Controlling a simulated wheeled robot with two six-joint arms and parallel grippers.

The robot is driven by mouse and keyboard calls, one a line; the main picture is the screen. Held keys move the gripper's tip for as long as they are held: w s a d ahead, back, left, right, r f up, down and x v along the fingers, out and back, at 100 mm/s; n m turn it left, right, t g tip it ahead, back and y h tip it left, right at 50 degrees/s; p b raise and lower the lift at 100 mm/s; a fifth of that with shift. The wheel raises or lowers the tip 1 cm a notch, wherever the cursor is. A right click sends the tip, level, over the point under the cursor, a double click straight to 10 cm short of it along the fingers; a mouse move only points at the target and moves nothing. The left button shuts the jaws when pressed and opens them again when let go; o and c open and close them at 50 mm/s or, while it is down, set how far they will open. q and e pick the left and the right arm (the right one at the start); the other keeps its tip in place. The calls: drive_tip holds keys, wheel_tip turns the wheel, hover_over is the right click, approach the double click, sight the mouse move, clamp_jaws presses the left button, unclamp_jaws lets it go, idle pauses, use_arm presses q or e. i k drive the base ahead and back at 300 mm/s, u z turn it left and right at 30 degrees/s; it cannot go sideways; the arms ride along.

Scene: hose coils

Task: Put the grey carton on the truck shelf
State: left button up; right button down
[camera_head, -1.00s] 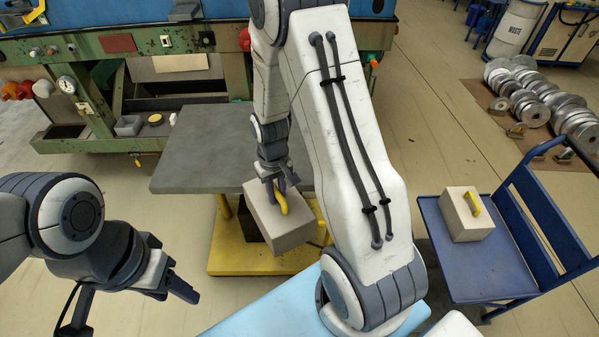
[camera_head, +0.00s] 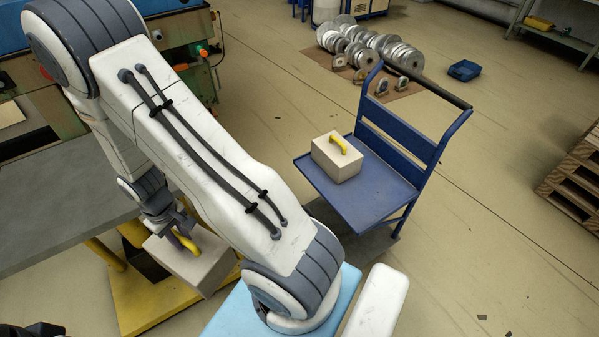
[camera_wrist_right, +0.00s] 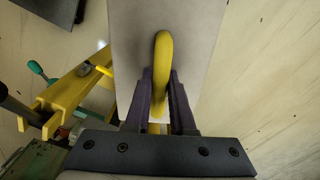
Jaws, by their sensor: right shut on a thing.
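The grey carton (camera_head: 190,265), a box with a yellow handle, hangs from my right gripper (camera_head: 180,232). My right gripper is shut on the yellow handle, which stands between its fingers in the right wrist view (camera_wrist_right: 160,100). The carton is tilted in the head view, beside the grey table and above the yellow base. The blue truck stands to the right, and its flat blue shelf (camera_head: 365,207) is apart from the held carton. Only a dark sliver of my left arm shows at the lower left; its fingertips are out of view.
A similar carton with a yellow handle (camera_head: 337,160) occupies the back left of the truck shelf; the front and right are bare. The truck's push handle (camera_head: 430,85) rises at the far right side. Metal coils (camera_head: 370,45) lie behind. Wooden pallets (camera_head: 578,180) stand at right.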

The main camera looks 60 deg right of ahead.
sight(364, 195)
drive_tip(key=z, duration=0.45)
drive_tip(key=k, duration=0.95)
drive_tip(key=z, duration=1)
drive_tip(key=i, duration=1.25)
drive_tip(key=u, duration=0.45)
